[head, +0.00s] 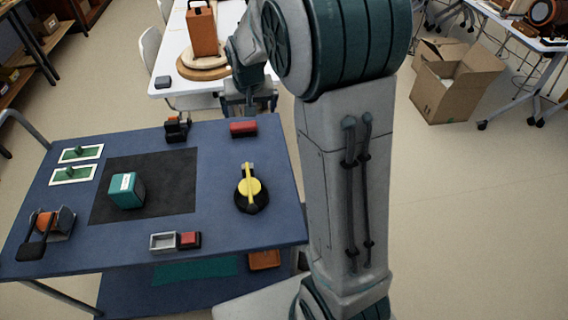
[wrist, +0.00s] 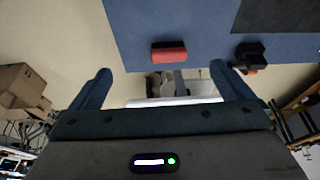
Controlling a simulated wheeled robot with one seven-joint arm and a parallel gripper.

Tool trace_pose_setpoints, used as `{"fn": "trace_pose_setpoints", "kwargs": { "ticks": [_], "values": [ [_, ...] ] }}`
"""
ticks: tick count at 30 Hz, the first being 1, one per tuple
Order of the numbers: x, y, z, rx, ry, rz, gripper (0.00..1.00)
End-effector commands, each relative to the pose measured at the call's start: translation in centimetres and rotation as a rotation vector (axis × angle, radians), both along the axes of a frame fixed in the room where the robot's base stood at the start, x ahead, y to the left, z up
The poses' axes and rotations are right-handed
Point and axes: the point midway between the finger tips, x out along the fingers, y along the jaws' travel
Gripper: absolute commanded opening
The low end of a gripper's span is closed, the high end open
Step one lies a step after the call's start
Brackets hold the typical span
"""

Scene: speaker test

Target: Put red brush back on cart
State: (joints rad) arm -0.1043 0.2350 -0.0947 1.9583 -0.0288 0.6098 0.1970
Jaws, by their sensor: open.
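A small red block with a dark side, which looks like the red brush (head: 243,129), lies on the blue cart top (head: 225,140) near its far edge. In the wrist view the red brush (wrist: 169,52) lies just inside the cart edge, ahead of my fingers. My gripper (wrist: 160,73) is open and empty, its two fingers wide apart. In the head view my gripper (head: 248,103) is beyond the cart's far edge, close to the brush and partly hidden by my arm. Nothing shows between the fingers touching them.
The cart holds a teal box (head: 126,190) on a black mat (head: 172,188), a yellow-and-black tool (head: 250,190), a small red block (head: 189,240) and a grey tray (head: 163,242). A white table (head: 176,50) stands behind. A cardboard box (head: 455,85) is at right.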

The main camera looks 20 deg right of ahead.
Motion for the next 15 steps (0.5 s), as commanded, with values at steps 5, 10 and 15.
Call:
{"fn": "trace_pose_setpoints", "kwargs": {
  "ticks": [5,10,15],
  "values": [
    [-6.8,-0.2,3.2,0.009,0.02,0.031,1.0],
    [-13.4,-0.3,4.9,0.01,0.043,0.066,1.0],
    [-19.7,-0.3,5.3,0.003,0.064,0.101,1.0]
  ]
}}
